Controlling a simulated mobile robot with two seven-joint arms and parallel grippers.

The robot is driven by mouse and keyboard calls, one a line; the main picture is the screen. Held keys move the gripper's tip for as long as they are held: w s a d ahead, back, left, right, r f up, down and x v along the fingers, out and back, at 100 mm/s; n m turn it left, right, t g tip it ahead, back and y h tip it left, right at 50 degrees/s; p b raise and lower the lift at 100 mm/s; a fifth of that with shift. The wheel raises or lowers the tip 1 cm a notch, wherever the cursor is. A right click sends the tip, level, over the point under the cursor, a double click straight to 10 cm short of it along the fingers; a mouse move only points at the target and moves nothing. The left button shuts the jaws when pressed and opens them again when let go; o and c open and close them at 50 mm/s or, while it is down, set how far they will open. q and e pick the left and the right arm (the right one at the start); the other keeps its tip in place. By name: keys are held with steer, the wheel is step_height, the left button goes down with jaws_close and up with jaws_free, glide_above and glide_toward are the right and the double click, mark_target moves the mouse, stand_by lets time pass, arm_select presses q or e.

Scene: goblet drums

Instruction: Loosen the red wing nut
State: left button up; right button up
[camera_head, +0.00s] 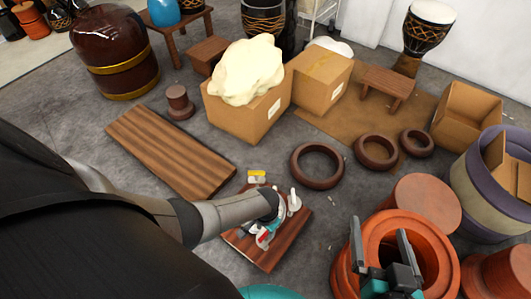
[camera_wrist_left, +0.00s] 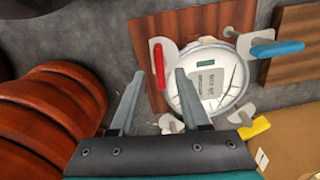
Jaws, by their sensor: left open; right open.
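The red wing nut (camera_wrist_left: 159,65) stands at the left side of a round white device with a small display (camera_wrist_left: 207,80), over a reddish wooden board (camera_wrist_left: 205,22). It also shows in the head view (camera_head: 262,237), partly hidden by my left arm. My left gripper (camera_wrist_left: 158,78) is open and empty, with the red wing nut's handle just beyond and between its fingertips in the wrist view. I cannot tell how deep the gap is. My right gripper (camera_head: 379,232) is open and empty over an orange drum shell (camera_head: 435,235).
A blue wing nut (camera_wrist_left: 277,49), a yellow one (camera_wrist_left: 254,128) and a white one (camera_wrist_left: 172,123) sit around the device. A wooden plank (camera_head: 170,150), dark rings (camera_head: 316,184) and cardboard boxes (camera_head: 262,118) lie beyond.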

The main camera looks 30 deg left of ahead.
arm_select(q)
steer(key=shift+f+b, duration=0.4)
steer(key=shift+f, duration=0.2)
steer(key=shift+f+b, duration=0.4)
arm_select(e)
steer(key=shift+s+a+r+m+t+y, duration=0.25)
steer(key=shift+a+r+t, duration=0.25)
steer(key=shift+t, duration=0.25)
steer(key=shift+s+a+r+m+t+y, duration=0.15)
steer(key=shift+s+a+r+t+y, duration=0.25)
steer(key=shift+t, duration=0.35)
steer(key=shift+w, duration=0.1)
arm_select(q)
steer(key=shift+c, duration=0.2)
jaws_close()
